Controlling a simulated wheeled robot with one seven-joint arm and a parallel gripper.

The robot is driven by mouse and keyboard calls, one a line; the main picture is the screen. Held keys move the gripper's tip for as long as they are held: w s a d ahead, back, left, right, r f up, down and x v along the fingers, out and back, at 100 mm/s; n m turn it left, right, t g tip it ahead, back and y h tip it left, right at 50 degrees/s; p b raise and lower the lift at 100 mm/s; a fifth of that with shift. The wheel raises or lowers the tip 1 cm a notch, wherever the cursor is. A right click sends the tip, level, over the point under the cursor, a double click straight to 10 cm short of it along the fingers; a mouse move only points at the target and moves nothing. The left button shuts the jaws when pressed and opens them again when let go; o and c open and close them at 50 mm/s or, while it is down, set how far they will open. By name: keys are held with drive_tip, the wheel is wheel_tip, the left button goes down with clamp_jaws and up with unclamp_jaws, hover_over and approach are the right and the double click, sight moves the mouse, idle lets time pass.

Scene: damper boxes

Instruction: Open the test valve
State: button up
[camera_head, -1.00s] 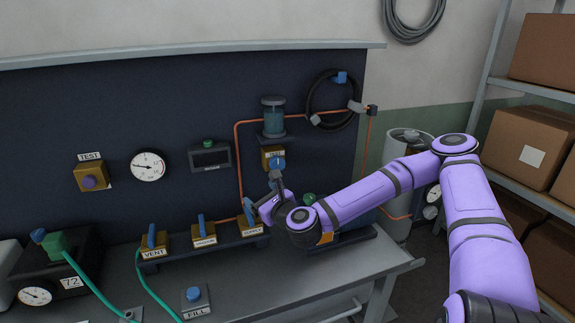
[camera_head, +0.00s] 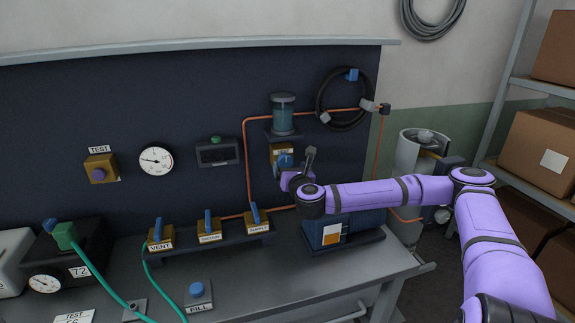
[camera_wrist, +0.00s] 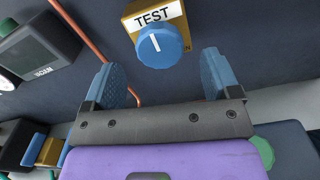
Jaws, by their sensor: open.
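The test valve is a brass block (camera_wrist: 131,12) with a white TEST label and a round blue knob (camera_wrist: 162,46), with an upright white mark on the knob's face. In the head view the blue knob (camera_head: 285,161) sits on the dark panel below the glass cylinder, partly hidden by my gripper (camera_head: 298,164). In the wrist view my gripper (camera_wrist: 163,80) is open, its blue-padded fingers on either side below the knob. The fingers look apart from the knob, and nothing is held.
Another TEST-labelled brass block with a purple knob (camera_head: 98,174) is far left on the panel. Blue-levered brass valves (camera_head: 208,229) stand in a row below. A copper pipe (camera_head: 247,160) runs left of the test valve. A blue finned box (camera_head: 345,228) sits under my gripper.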

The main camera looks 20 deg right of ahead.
sight(286, 162)
drive_tip(key=shift+w, duration=1.65)
drive_tip(key=c, duration=0.9)
